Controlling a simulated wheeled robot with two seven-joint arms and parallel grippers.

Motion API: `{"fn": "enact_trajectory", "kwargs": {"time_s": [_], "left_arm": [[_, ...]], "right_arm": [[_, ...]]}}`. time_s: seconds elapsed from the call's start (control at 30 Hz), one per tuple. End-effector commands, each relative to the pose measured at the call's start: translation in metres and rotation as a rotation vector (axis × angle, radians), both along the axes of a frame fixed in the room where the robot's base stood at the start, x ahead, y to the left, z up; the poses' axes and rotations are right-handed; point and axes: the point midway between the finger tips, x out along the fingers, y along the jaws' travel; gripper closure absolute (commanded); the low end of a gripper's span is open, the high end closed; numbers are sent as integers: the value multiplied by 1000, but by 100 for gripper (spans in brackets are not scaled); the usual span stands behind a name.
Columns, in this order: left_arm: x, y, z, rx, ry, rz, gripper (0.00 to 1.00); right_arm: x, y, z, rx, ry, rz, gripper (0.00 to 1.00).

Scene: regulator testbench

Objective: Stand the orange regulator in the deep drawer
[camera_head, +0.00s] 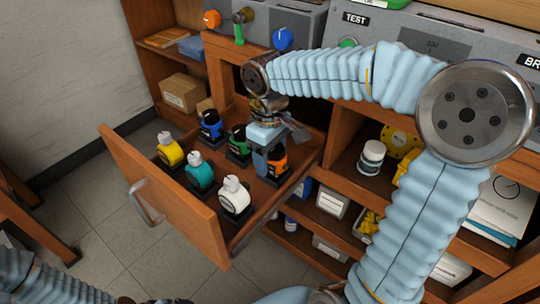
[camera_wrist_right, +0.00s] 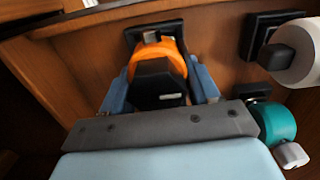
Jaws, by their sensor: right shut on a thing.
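The orange regulator (camera_head: 277,160) is inside the open deep drawer (camera_head: 168,188), near its right side wall. My right gripper (camera_head: 267,164) reaches down into the drawer and is shut on it. In the right wrist view the orange regulator (camera_wrist_right: 158,62) sits between the two blue fingers of my right gripper (camera_wrist_right: 160,85), with its black base close to the drawer's wooden wall (camera_wrist_right: 60,65). Whether the base touches the drawer floor I cannot tell. Part of my left arm shows at the lower left in the head view; its gripper is not visible.
Several other regulators stand in the drawer: yellow (camera_head: 170,150), teal (camera_head: 200,172), white (camera_head: 235,195), blue (camera_head: 211,125) and green (camera_head: 239,140). In the wrist view the white one (camera_wrist_right: 295,55) and teal one (camera_wrist_right: 272,122) are beside my gripper. Shelves with boxes flank the drawer.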

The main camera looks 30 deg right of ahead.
Motion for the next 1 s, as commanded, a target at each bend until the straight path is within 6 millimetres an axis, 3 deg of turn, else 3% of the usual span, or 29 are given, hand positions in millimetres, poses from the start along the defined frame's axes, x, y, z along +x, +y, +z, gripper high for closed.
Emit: {"fn": "enact_trajectory", "kwargs": {"time_s": [0.17,0.2,0.33,0.7,0.87,1.0], "left_arm": [[0,0,-2,0,0,0,0],[0,0,-1,0,0,0,0],[0,0,-1,0,0,0,0],[0,0,1,0,0,0,0],[0,0,5,0,0,-1,0],[0,0,10,-1,0,-1,0]], "right_arm": [[0,0,-2,-1,-1,0,94],[0,0,-2,0,0,0,35],[0,0,-1,0,0,0,15],[1,0,6,-1,-1,0,14],[2,0,34,-1,-4,0,14],[3,1,68,1,-4,0,14]]}}
